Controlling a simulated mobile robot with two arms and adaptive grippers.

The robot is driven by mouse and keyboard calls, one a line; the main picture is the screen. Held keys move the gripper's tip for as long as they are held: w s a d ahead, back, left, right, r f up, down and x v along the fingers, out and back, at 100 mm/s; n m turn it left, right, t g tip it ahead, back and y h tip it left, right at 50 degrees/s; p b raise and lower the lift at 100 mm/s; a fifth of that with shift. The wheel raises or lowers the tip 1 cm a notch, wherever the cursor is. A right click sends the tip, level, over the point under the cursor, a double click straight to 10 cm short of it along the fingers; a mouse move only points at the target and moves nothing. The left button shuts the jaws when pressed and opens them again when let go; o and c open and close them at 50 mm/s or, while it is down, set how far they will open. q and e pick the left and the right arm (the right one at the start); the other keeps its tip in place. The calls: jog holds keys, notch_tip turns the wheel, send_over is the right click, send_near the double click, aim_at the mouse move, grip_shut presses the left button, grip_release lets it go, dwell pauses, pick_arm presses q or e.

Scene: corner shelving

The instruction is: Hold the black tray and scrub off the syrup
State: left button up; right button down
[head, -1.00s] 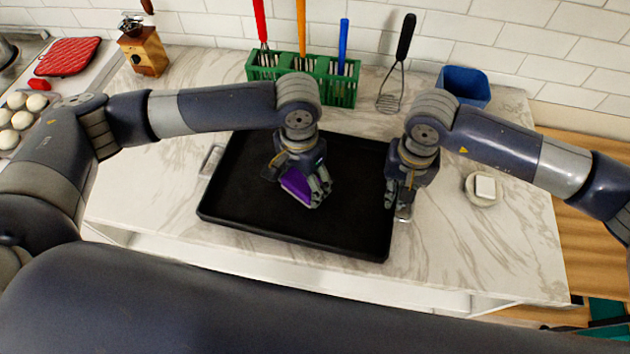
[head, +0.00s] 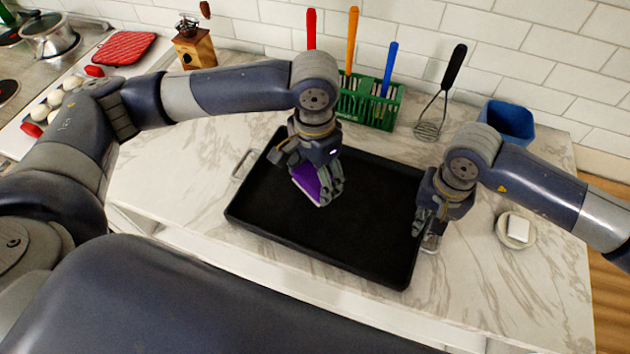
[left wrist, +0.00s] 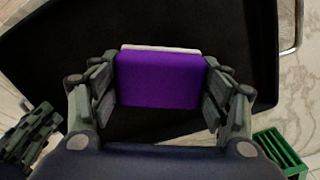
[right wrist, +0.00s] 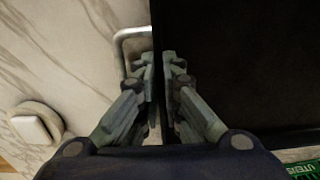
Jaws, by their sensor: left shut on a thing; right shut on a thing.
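The black tray (head: 355,222) lies on the marble counter, with a metal handle at each short end. My left gripper (head: 316,180) is over the tray's left-middle part, shut on a purple sponge (head: 306,183) with a pale layer. In the left wrist view the sponge (left wrist: 157,80) sits between both fingers, over the dark tray floor (left wrist: 60,60). I cannot tell whether it touches the tray. My right gripper (head: 424,220) is shut on the tray's right rim near the handle; the right wrist view shows the rim between its fingers (right wrist: 160,75). I see no syrup.
A green utensil holder (head: 378,110) stands behind the tray, with a masher (head: 432,122) and a blue container (head: 508,121) to its right. A round dish with a white block (head: 517,229) is right of my right gripper. A wooden grinder (head: 194,47) stands back left.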

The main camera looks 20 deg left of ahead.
pick_arm(q)
jog(key=shift+r, duration=1.2)
pick_arm(e)
jog(key=c, duration=1.7)
grip_release()
jog(key=shift+r, duration=0.1)
notch_tip(320, 180, up, 12)
jog(key=shift+f, duration=0.1)
pick_arm(q)
jog(key=shift+f, duration=0.1)
